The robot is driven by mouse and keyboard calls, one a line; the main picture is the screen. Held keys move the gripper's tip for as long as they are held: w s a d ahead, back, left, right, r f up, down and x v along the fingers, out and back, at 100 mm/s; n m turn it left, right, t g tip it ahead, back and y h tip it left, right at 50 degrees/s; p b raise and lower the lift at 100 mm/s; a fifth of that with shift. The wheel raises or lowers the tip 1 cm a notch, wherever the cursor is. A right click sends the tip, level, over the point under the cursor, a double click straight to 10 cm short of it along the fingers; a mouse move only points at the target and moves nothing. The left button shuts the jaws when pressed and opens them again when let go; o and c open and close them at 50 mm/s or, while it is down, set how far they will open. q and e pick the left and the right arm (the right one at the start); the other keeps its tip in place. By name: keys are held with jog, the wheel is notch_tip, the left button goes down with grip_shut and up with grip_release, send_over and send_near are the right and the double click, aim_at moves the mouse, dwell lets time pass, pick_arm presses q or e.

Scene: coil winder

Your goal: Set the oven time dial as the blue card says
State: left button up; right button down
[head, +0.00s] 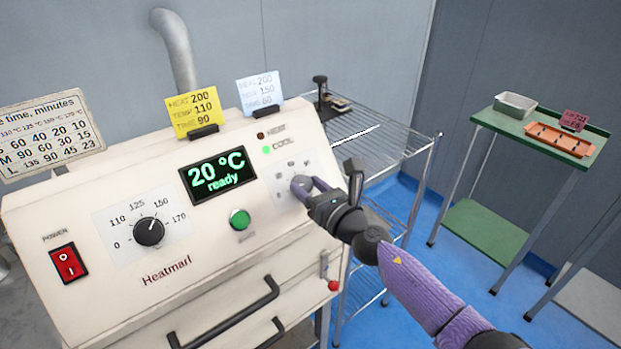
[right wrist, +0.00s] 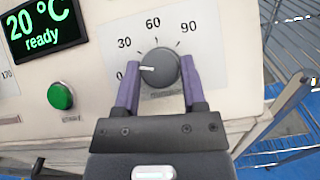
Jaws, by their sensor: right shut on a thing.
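The blue card (head: 261,91) stands on top of the oven (head: 80,210) and reads heat 200, temp 150, time 60. The time dial (right wrist: 160,68) is a dark round knob on a white scale marked 0, 30, 60 and 90. Its white pointer faces left, close to the 0 mark. My right gripper (right wrist: 158,85) is shut on the time dial, with one purple finger on each side of the knob. In the head view the right gripper (head: 309,188) partly hides the dial and its scale. My left gripper is not in view.
A yellow card (head: 194,112) reads time 90. The display (head: 217,174) shows 20 °C, ready. A green button (head: 240,219), temperature dial (head: 149,232) and red power switch (head: 68,262) share the panel. A wire rack (head: 375,150) stands right of the oven.

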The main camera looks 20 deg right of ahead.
jog(key=m+h+p, duration=0.1)
jog(key=m+h, duration=0.1)
jog(key=m, duration=0.1)
jog(key=m+h+p, duration=0.2)
jog(key=m, duration=0.1)
jog(key=shift+a+r+h, duration=0.2)
jog(key=shift+h, duration=0.2)
jog(key=m+h+p, duration=0.1)
jog(key=m, duration=0.1)
jog(key=m+h+p, duration=0.1)
jog(key=m+h, duration=0.1)
jog(key=m, duration=0.1)
jog(key=shift+a+g+p, duration=0.15)
jog(key=shift+g+p, duration=0.15)
jog(key=shift+p, duration=0.05)
jog(key=m+h, duration=0.1)
jog(key=m, duration=0.1)
jog(key=m+g+h+p, duration=0.1)
jog(key=m, duration=0.1)
jog(key=shift+g+p, duration=0.3)
jog(key=shift+a+m+g+h+p, duration=0.1)
jog(key=shift+m+g+h+p, duration=0.45)
jog(key=shift+m, duration=0.75)
jog(key=shift+g, duration=0.25)
jog(key=shift+m, duration=0.4)
jog(key=shift+c, duration=0.7)
grip_release()
